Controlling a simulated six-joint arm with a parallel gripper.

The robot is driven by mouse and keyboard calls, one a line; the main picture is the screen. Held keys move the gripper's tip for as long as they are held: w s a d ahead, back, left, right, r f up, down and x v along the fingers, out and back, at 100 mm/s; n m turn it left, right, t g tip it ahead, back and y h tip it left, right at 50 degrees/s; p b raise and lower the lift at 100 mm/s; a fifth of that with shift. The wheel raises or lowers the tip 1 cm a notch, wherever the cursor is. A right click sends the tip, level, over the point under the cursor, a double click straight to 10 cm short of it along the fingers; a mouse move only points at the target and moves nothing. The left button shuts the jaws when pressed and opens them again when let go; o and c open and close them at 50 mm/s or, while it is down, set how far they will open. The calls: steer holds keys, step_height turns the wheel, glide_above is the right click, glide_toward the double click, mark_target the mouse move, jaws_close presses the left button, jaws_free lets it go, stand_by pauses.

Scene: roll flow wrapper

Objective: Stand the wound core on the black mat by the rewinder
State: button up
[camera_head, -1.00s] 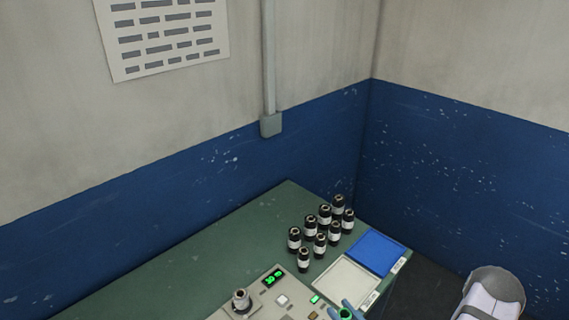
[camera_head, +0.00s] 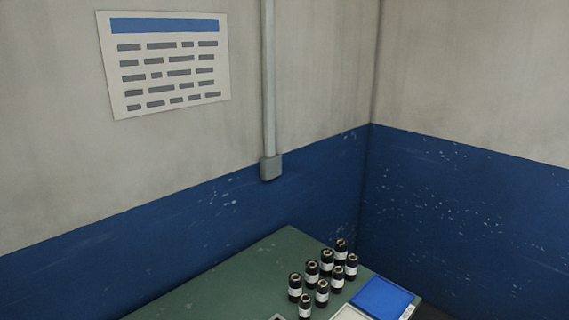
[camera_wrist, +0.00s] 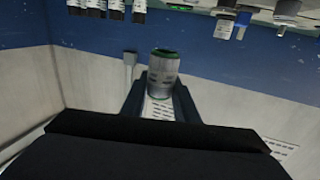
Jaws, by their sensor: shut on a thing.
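In the wrist view, my gripper (camera_wrist: 160,88) is shut on the wound core (camera_wrist: 163,69), a pale grey cylinder with dark marks and green at its ends. The core projects beyond the dark fingers, with a finger on either side of it. Nothing is seen touching its far end. My gripper and the core do not show in the head view. The black mat cannot be made out in either view, and the rewinder is not clearly shown.
In the head view, several black rolls with white bands (camera_head: 322,292) stand on the green bench (camera_head: 230,290). A blue tray (camera_head: 382,298) and a partly cut-off pale tray (camera_head: 350,314) lie beside them. The wrist view appears upside down, with bench items along its top edge.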

steer(key=shift+f, duration=0.1)
stand_by(0.3)
steer(key=shift+a+f+b, duration=0.1)
steer(key=shift+f+b, duration=0.2)
steer(key=shift+b, duration=0.1)
steer(key=w+f+b, duration=0.1)
steer(key=w+b, duration=0.2)
steer(key=b, duration=0.2)
steer(key=w+f+n+g+y+b, duration=0.1)
steer(key=w+f+b, duration=0.1)
steer(key=b, duration=0.3)
steer(key=w+f+y+b, duration=0.1)
steer(key=w+b, duration=0.4)
steer(key=shift+d+f+n, duration=0.2)
steer(key=shift+f+n, duration=0.05)
steer(key=shift+n, duration=0.15)
steer(key=w+d+r+m+h, duration=0.2)
steer(key=w+d+r, duration=0.1)
steer(key=w+d, duration=0.65)
steer(key=shift+t, duration=0.4)
steer(key=shift+w+a+f+p, duration=0.1)
steer(key=shift+w+a+f, duration=0.2)
steer(key=shift+f, duration=1.45)
steer(key=shift+w+a+f+p, duration=0.15)
steer(key=shift+a+f, duration=0.25)
steer(key=shift+f, duration=1.3)
steer(key=shift+w+a+f+p, duration=0.1)
steer(key=shift+w+a+f, duration=0.25)
steer(key=shift+f, duration=1.4)
steer(key=shift+s, duration=0.1)
